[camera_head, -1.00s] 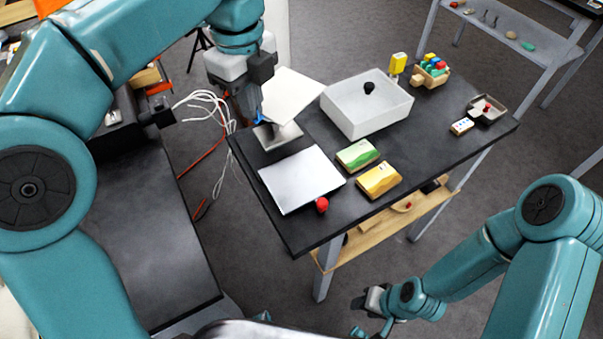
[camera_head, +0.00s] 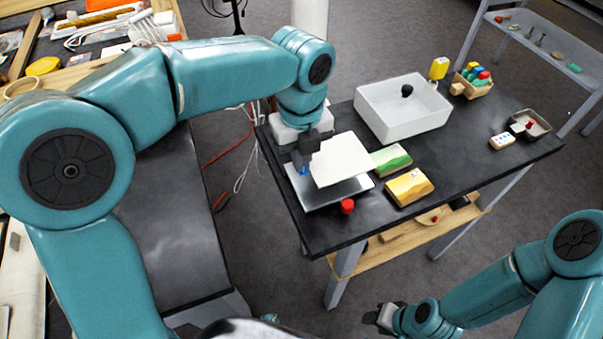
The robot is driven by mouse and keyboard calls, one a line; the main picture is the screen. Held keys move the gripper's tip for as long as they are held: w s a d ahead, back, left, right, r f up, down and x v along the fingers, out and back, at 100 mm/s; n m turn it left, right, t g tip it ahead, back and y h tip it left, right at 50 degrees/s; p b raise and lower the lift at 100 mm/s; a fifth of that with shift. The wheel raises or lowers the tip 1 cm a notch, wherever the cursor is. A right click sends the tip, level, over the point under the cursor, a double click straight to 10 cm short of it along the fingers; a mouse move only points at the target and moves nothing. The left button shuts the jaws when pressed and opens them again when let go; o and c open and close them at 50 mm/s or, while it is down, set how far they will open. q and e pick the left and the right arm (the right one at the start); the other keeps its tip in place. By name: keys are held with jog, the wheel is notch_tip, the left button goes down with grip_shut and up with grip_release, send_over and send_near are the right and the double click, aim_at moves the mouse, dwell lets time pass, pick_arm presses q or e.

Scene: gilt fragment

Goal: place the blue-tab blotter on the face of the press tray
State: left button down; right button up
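The cream blotter (camera_head: 342,158) is a flat square sheet. A bit of its blue tab (camera_head: 304,171) shows at my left gripper (camera_head: 303,164), which is shut on that edge. The blotter is over the far part of the silver press tray (camera_head: 328,192), whose near strip stays uncovered. The blotter looks slightly above the tray; contact cannot be told. A red knob (camera_head: 347,206) sits at the tray's near edge. My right gripper (camera_head: 374,317) is low at the bottom, away from the table; its finger opening is unclear.
A green block (camera_head: 391,158) and a yellow block (camera_head: 409,187) lie close to the tray's right. Behind them are a white bin (camera_head: 405,110), a wooden holder (camera_head: 474,83) and a small dark tray (camera_head: 529,124). The black table (camera_head: 450,155) is clear at right centre.

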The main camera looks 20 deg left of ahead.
aim_at(301, 184)
pick_arm(q)
jog(key=shift+f+b, duration=0.35)
jog(key=shift+f, duration=2)
jog(key=c, duration=1.8)
grip_release()
jog(key=shift+f, duration=0.15)
jog(key=o, duration=0.4)
jog(key=shift+o, duration=0.2)
notch_tip(301, 184, up, 12)
jog(key=shift+r+p, duration=0.2)
jog(key=shift+p, duration=0.9)
jog(key=shift+s, duration=0.1)
